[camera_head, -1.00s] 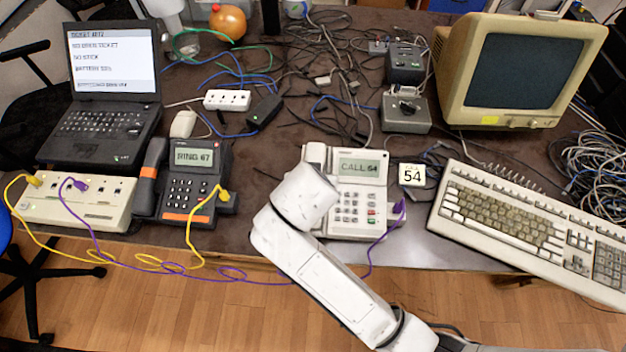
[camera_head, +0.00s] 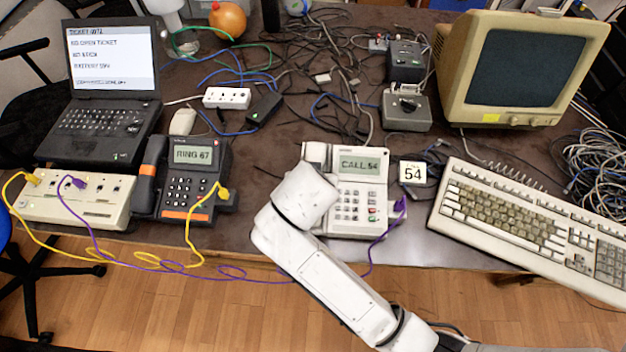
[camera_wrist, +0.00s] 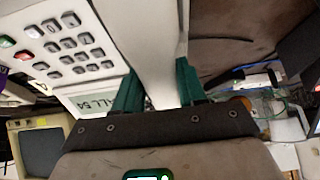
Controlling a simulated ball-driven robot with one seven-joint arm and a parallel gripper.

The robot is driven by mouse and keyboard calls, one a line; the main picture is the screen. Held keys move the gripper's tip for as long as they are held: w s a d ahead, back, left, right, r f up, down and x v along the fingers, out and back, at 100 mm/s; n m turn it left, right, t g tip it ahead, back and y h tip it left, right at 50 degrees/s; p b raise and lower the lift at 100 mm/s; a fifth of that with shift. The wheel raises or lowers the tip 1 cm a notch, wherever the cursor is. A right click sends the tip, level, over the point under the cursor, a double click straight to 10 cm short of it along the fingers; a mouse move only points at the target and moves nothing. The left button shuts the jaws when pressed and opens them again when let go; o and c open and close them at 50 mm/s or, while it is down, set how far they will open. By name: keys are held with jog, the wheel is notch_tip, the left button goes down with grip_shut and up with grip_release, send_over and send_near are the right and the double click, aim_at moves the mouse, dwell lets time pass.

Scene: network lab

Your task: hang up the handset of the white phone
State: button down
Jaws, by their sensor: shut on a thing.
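The white phone (camera_head: 359,190) stands at the front middle of the desk, its display reading CALL 54. Its white handset (camera_wrist: 150,40) fills the upper middle of the wrist view, alongside the phone's keypad. My gripper (camera_wrist: 160,90) is shut on the handset, one green finger on each side. In the head view, the handset's far end (camera_head: 315,153) shows at the phone's left side. My white arm hides the gripper and the rest of the handset there. I cannot tell whether the handset touches its cradle.
A dark phone (camera_head: 193,185) reading RING 67 stands left, next to a beige switch box (camera_head: 75,205) with yellow and purple cables. A purple cable (camera_head: 385,235) hangs from the white phone's right.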

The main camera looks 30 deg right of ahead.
jog(key=shift+f, duration=0.3)
jog(key=c, duration=0.6)
grip_release()
jog(key=shift+o, duration=0.2)
jog(key=v, duration=1)
jog(key=shift+s+a+r, duration=0.1)
jog(key=shift+a+r, duration=0.1)
jog(key=shift+r, duration=0.15)
jog(key=shift+s+f, duration=0.1)
